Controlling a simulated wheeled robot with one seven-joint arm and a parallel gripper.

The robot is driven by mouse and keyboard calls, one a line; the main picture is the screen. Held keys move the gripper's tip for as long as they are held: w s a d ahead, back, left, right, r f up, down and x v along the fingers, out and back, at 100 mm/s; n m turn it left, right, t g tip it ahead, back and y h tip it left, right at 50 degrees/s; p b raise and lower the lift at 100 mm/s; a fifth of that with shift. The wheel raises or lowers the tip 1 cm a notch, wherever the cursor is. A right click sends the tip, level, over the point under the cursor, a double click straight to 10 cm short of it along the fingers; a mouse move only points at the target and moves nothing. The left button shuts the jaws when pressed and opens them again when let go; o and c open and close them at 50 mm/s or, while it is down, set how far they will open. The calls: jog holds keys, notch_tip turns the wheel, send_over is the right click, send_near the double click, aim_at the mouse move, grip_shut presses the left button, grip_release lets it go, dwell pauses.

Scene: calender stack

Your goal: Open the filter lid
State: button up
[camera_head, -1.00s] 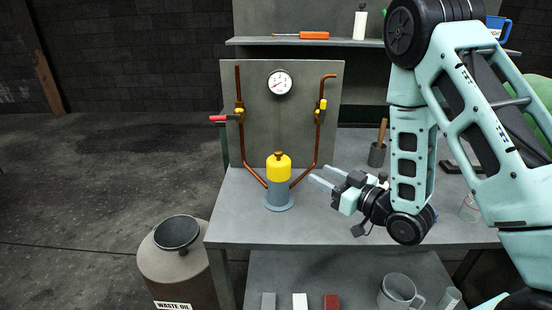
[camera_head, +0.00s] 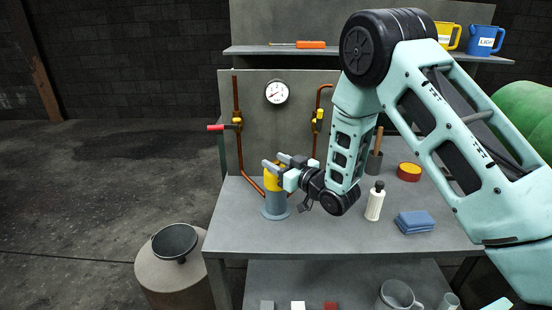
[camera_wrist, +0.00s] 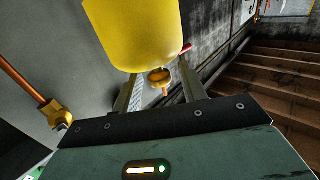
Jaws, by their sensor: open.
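The filter stands upright on the table near its front left, with a grey-blue body (camera_head: 275,203) and a yellow lid (camera_head: 272,180). The lid sits on the body. In the wrist view the yellow lid (camera_wrist: 135,35) fills the top middle. A small brass-coloured knob (camera_wrist: 160,76) shows between my two open fingers (camera_wrist: 159,88), with room on both sides. The fingers hide part of the lid's top in the head view.
A white bottle (camera_head: 375,203), blue cloths (camera_head: 415,222) and a red-yellow tin (camera_head: 409,172) are on the right. A waste-oil drum (camera_head: 172,275) stands at left.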

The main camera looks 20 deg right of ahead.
jog(key=shift+w+a, duration=0.2)
jog(key=shift+w, duration=0.1)
grip_shut()
jog(key=shift+r, duration=0.15)
